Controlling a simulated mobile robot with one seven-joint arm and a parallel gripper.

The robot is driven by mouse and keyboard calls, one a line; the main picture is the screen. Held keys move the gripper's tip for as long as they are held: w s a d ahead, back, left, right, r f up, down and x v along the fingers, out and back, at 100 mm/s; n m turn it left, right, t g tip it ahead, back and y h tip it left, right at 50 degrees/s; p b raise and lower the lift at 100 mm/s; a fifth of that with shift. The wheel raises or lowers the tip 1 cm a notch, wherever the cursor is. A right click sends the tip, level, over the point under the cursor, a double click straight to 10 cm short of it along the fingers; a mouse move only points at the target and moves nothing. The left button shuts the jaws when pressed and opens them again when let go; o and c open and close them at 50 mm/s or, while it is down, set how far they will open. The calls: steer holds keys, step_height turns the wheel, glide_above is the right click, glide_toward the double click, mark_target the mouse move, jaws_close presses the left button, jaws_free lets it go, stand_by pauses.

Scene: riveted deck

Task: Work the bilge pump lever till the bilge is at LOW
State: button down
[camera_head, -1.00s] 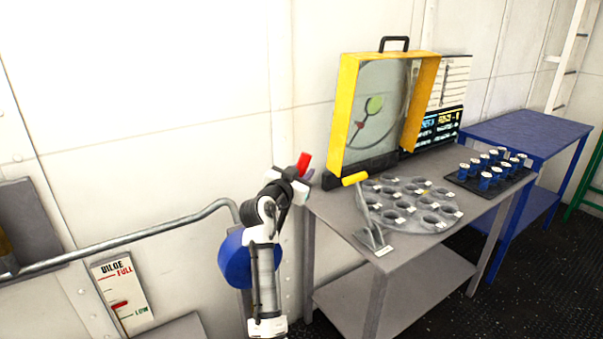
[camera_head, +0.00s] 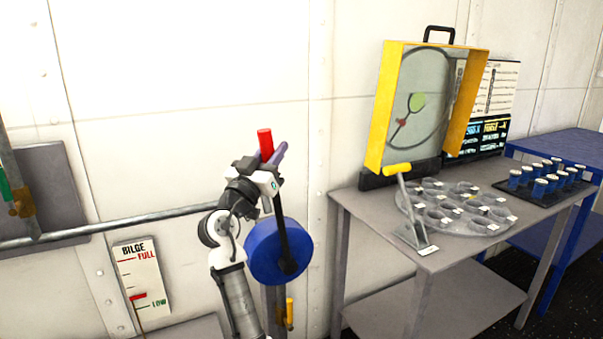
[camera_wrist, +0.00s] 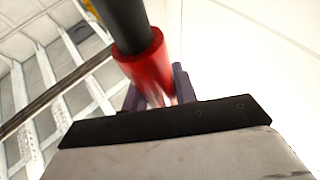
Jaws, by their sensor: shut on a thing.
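The pump lever is a black bar (camera_head: 280,220) with a red grip (camera_head: 265,143) on top. It rises from the blue round pump body (camera_head: 272,252) by the wall and leans slightly left. My gripper (camera_head: 268,168) is shut on the red grip, whose top shows above the jaws. In the wrist view the red grip (camera_wrist: 148,72) sits between the fingers of my gripper (camera_wrist: 158,88), with the black bar (camera_wrist: 123,20) running past. The bilge gauge (camera_head: 143,278) is a white plate marked FULL at top and LOW below. Its red pointer (camera_head: 138,297) stands low, slightly above the LOW mark.
A grey pipe (camera_head: 120,224) runs along the wall left of the pump. A grey table (camera_head: 350,205) stands to the right, holding a yellow-framed case (camera_head: 396,105), a round tray of cups (camera_head: 455,226) and a small yellow-handled lever (camera_head: 397,170). Blue cans (camera_head: 540,188) stand farther right.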

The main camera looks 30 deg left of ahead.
steer(key=s+a+f+n+t+y+b, duration=0.2)
steer(key=s+a+n+b, duration=0.1)
steer(key=s+a+b, duration=0.2)
steer(key=shift+s+y, duration=0.3)
steer(key=shift+s, duration=0.4)
steer(key=c, duration=1.1)
jaws_free()
steer(key=b+v, duration=0.2)
steer(key=v, duration=1.1)
steer(key=shift+s+f+b, duration=0.2)
steer(key=shift+f+b, duration=0.05)
steer(key=shift+b, duration=0.05)
